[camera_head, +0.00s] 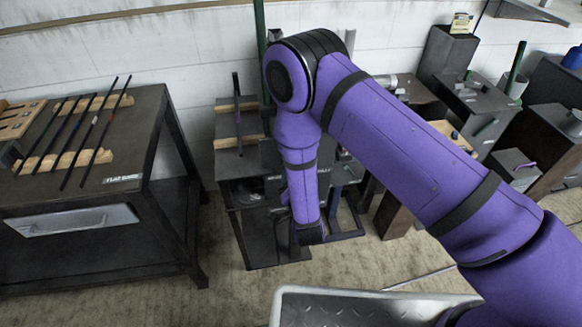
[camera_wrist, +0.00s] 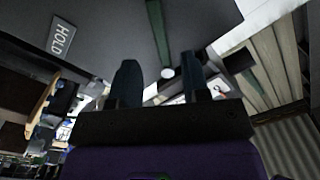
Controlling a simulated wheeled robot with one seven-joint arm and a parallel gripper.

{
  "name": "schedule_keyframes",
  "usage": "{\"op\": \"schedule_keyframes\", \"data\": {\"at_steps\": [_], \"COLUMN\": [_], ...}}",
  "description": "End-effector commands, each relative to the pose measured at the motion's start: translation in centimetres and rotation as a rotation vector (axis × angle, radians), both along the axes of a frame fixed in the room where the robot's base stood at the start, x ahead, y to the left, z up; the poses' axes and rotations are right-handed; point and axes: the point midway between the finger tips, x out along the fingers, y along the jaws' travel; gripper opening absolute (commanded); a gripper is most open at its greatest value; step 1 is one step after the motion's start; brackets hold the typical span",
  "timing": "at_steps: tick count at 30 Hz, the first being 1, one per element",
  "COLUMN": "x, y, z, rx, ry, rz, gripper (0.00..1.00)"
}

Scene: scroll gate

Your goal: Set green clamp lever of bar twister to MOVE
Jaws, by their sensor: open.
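In the wrist view a green lever (camera_wrist: 156,32) runs down from the top edge across a dark grey plate, its lower end near a small white round spot. A white HOLD label (camera_wrist: 62,38) is on the plate, left of the lever. No MOVE label shows. My gripper (camera_wrist: 158,78) is open and empty, with one finger on each side of the line of the lever; I cannot tell the depth between them. In the head view my gripper (camera_head: 308,236) points down, in front of a dark metal stand (camera_head: 262,245); my arm hides much of it. The lever cannot be clearly made out there.
A dark table (camera_head: 150,110) with black rods on wooden racks stands at left. Dark pedestals and machines (camera_head: 478,100) stand at right. A grey metal tray (camera_head: 285,312) is at the front. A tall green post (camera_head: 260,25) rises behind my arm. Floor is clear left of the stand.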

Motion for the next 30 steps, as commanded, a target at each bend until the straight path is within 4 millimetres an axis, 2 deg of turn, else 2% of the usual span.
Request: {"op": "schedule_keyframes", "data": {"at_steps": [3, 9, 30], "x": [-2.0, -4.0, -4.3], "y": [-0.5, -1.1, -1.2], "z": [0.0, 0.0, 0.0], "rx": [-0.003, 0.0, 0.0], "ry": [0.002, 0.002, 0.0], "rz": [0.003, 0.001, 0.001], "gripper": [0.43, 0.43, 0.43]}}
